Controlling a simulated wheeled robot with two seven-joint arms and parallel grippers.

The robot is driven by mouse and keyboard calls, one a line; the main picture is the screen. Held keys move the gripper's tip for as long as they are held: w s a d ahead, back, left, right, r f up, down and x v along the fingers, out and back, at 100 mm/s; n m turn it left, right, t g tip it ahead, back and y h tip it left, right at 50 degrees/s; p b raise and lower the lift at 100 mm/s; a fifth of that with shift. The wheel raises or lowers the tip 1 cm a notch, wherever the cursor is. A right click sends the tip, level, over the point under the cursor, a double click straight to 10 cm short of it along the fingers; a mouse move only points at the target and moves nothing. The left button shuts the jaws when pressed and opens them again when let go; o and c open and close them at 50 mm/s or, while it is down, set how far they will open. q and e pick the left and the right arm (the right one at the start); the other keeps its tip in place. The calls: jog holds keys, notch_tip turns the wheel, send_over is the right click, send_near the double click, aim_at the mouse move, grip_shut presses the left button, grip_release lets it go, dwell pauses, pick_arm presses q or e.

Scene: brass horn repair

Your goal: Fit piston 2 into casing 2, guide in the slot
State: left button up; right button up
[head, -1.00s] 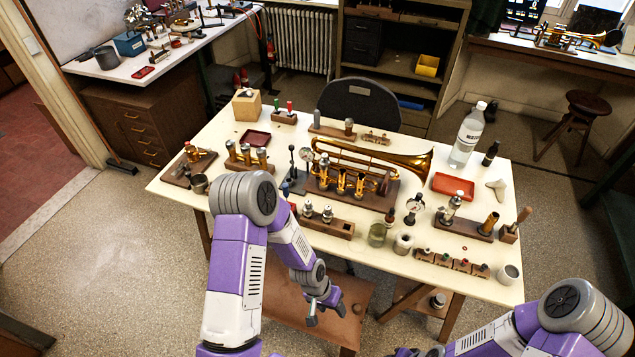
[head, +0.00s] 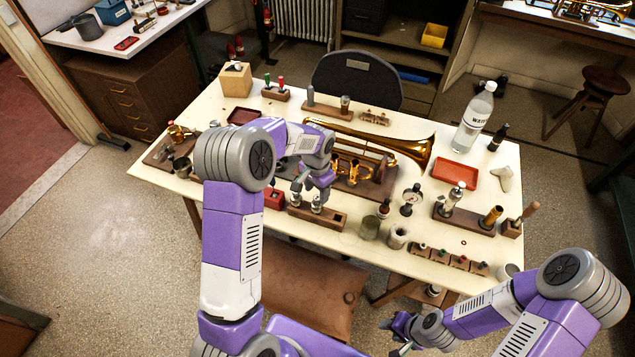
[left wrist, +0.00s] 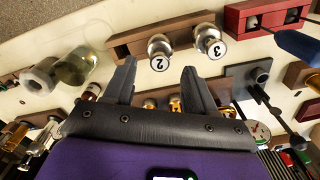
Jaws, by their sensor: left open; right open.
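Piston 2 (left wrist: 160,49) and piston 3 (left wrist: 210,41) stand upright in a wooden block (left wrist: 132,41), their numbered caps facing the left wrist camera. Piston 2 also shows in the head view (head: 316,205), at the right of the pair. My left gripper (left wrist: 159,68) is open and empty, its fingertips just short of piston 2 in the left wrist view. The brass horn (head: 402,147) lies on its wooden stand behind the block. My left arm hides part of its valve casings, and I cannot make out casing 2 or its slot. My right gripper (head: 393,337) is open and empty in front of the table.
A red box (head: 274,198) stands left of the block. A water bottle (head: 474,118) and a red tray (head: 455,174) are further right.

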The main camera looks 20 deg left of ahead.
pick_arm(q)
jog(key=shift+f, duration=1.35)
grip_shut()
jog(key=shift+r, duration=0.15)
notch_tip(320, 180, up, 10)
jog(key=p, duration=0.6)
jog(key=shift+p, duration=0.4)
jog(key=shift+w, duration=0.1)
